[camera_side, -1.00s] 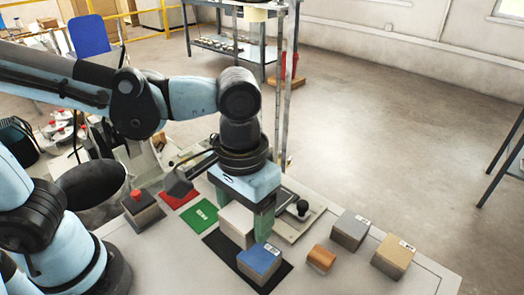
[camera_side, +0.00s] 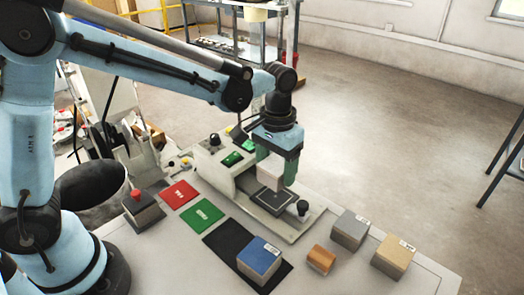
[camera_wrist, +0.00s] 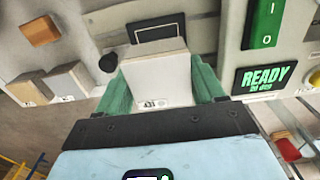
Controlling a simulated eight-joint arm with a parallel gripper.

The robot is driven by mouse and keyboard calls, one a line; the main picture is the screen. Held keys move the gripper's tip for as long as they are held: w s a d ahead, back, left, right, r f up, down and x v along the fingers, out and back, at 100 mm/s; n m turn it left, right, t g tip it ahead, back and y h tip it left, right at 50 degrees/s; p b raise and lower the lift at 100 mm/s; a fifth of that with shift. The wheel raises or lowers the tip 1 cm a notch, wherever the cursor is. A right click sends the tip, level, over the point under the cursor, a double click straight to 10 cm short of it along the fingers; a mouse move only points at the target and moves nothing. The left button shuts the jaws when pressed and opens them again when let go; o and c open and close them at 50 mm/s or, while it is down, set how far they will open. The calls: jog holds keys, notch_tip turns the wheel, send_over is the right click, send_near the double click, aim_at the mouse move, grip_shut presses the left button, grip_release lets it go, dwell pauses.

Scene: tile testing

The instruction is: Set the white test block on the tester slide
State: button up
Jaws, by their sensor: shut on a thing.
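My gripper (camera_side: 275,174) is shut on the white test block (camera_side: 269,173), with a green finger on each side. The block is upright over the tester slide, near its dark plate (camera_side: 262,201); it looks slightly raised, but I cannot tell the exact gap. In the wrist view, the white block (camera_wrist: 156,80) sits between the green fingers, a small printed label at its lower edge. The dark-outlined plate (camera_wrist: 156,30) shows just beyond the block, partly hidden by it.
A black knob (camera_side: 302,208) stands at the slide's end. The tester panel reads READY (camera_wrist: 265,78). A blue block (camera_side: 259,260) sits on the black mat (camera_side: 226,245). Orange (camera_side: 321,260), grey (camera_side: 349,231) and tan (camera_side: 394,257) blocks stand right. Red and green cards lie left.

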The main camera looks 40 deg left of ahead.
aim_at(275, 196)
jog(key=shift+f, duration=2.3)
jog(key=shift+f, duration=0.3)
jog(key=o, duration=1.4)
jog(key=shift+o, duration=0.3)
jog(key=shift+r, duration=3)
jog(key=s+a+r+t, duration=0.4)
jog(key=s+a+t, duration=0.3)
jog(key=s+a, duration=0.3)
jog(key=shift+s+a+r, duration=0.2)
jog(key=shift+s+r, duration=0.2)
jog(key=shift+s, duration=0.3)
